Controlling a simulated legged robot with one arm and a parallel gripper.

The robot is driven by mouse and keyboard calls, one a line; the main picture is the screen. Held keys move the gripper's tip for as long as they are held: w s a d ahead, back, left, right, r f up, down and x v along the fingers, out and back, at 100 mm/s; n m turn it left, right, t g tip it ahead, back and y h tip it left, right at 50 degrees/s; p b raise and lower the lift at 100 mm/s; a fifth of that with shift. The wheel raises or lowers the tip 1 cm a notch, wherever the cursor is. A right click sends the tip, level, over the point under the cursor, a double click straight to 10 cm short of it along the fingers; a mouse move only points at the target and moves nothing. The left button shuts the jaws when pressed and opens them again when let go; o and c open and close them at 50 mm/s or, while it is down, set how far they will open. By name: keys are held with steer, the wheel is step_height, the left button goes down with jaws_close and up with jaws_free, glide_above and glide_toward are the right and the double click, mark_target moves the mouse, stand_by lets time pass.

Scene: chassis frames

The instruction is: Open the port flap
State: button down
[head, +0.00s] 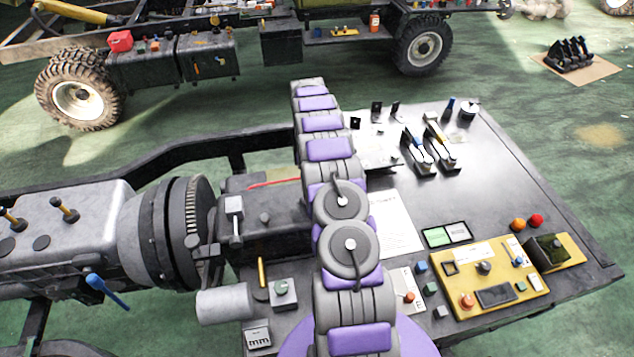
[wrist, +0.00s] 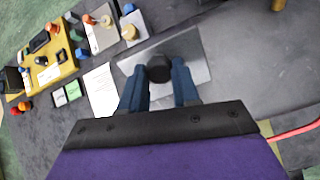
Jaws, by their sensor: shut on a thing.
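In the wrist view, a flat grey metal plate (wrist: 200,66) lies on the dark bench top, seemingly the port flap. A round black knob (wrist: 159,68) stands up near its middle. My gripper (wrist: 160,76) has its two blue fingers on either side of the knob and is shut on it. The plate looks level with the bench; I cannot tell whether any edge is raised. In the head view my own purple arm hides the plate, the knob and my gripper.
A white paper sheet (wrist: 101,88) lies beside the plate. A yellow control panel (head: 510,275) with knobs stands at the bench's right. Lever units (head: 430,150) stand at the back. A grey cylindrical machine (head: 165,230) is at left. A red cable (wrist: 296,130) runs near the gripper.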

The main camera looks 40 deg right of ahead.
steer(key=c, duration=0.9)
jaws_free()
steer(key=shift+s+a+r, duration=0.1)
steer(key=shift+a, duration=0.05)
steer(key=shift+c, duration=0.2)
steer(key=shift+o, duration=0.6)
step_height(320, 180, up, 4)
steer(key=p, duration=0.4)
steer(key=shift+f, duration=0.25)
steer(key=shift+s+a, duration=0.55)
steer(key=shift+s, duration=0.15)
steer(key=s+a+r, duration=0.1)
steer(key=s+a, duration=0.7)
steer(key=s, duration=0.3)
steer(key=shift+s+r+b, duration=0.15)
steer(key=shift+s+b, duration=0.05)
steer(key=shift+b, duration=0.2)
